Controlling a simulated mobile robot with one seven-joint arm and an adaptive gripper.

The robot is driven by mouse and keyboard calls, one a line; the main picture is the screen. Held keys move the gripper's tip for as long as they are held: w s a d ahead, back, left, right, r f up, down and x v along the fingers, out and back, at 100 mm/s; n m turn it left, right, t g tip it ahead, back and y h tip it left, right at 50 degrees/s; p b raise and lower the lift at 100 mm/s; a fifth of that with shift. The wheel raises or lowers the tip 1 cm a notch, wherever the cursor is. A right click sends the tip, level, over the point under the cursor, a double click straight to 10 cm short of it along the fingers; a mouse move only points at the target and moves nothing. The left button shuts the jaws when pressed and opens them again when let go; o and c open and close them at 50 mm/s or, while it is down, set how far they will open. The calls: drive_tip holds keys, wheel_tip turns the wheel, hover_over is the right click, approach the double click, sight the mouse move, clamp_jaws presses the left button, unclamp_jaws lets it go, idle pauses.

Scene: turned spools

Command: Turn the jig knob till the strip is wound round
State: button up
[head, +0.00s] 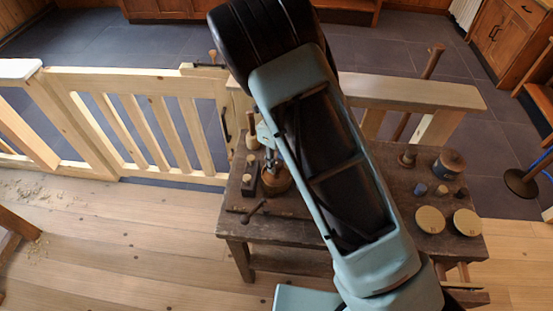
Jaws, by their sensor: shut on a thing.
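My gripper (269,156) points down at the left part of the dark workbench, partly hidden behind my own arm. It is shut on the top of a round brown wooden piece (277,181), which looks like the jig knob. A dark block with a light peg (249,178) stands just left of it and looks like part of the jig. The strip cannot be made out at this size, and my arm covers the middle of the bench.
The workbench (290,260) holds two pale round discs (430,220), a wooden spool (449,163) and small blue and brown pieces at right. A dark-handled tool (254,211) lies at the front left. A wooden railing (150,125) runs behind at left.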

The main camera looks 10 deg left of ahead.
drive_tip(key=shift+w, duration=0.1)
drive_tip(key=o, duration=1.2)
drive_tip(key=shift+c, duration=0.2)
wheel_tip(320, 180, up, 12)
